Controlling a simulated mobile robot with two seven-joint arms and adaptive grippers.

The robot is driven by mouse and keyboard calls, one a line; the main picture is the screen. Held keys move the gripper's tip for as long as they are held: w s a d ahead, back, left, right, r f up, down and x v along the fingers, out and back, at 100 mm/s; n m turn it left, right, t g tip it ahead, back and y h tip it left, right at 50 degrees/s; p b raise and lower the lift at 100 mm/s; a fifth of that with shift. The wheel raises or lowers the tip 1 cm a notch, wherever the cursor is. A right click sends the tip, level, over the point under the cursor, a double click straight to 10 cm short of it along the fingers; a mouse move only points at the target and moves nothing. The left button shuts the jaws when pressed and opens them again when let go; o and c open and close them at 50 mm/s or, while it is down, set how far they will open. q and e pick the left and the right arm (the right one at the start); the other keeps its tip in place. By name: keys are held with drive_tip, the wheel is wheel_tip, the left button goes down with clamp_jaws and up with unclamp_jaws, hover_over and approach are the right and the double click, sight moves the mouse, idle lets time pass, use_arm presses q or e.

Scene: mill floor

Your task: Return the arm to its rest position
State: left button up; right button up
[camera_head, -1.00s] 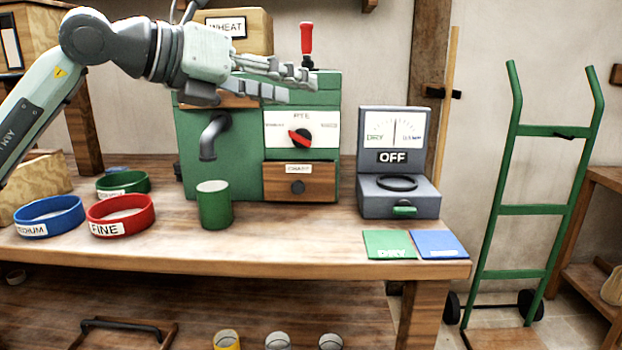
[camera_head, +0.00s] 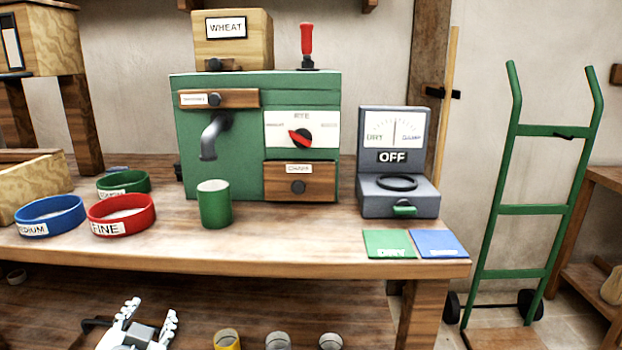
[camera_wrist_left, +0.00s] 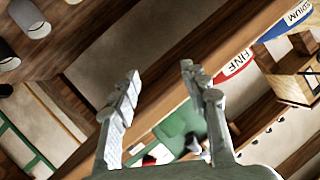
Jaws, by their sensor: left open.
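My left gripper (camera_head: 146,318) shows at the bottom left of the head view, in front of the bench and below its top. Its two fingers are apart and nothing is between them. In the left wrist view my left gripper (camera_wrist_left: 160,85) is also open and empty, with the bench's front edge beyond it. My right gripper is not in view. The green mill (camera_head: 240,120) stands on the bench, clear of my gripper. Its red-handled lever (camera_head: 306,42) is upright and the knob's pointer (camera_head: 300,137) is red.
The bench top (camera_head: 300,232) holds a green cup (camera_head: 214,205), red (camera_head: 122,222), blue (camera_head: 50,225) and green rings (camera_head: 123,183), a grey meter (camera_head: 397,195) reading OFF, and green (camera_head: 388,246) and blue cards (camera_head: 438,246). A green hand truck (camera_head: 530,209) stands at the right.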

use_arm(q)
drive_tip(key=s+f+n+g+h, duration=0.15)
drive_tip(key=s+f+g, duration=0.95)
drive_tip(key=s+f, duration=1.1)
wheel_tip(320, 180, down, 6)
drive_tip(key=h+p, duration=0.1)
drive_tip(key=p, duration=0.3)
drive_tip(key=shift+w+d, duration=0.35)
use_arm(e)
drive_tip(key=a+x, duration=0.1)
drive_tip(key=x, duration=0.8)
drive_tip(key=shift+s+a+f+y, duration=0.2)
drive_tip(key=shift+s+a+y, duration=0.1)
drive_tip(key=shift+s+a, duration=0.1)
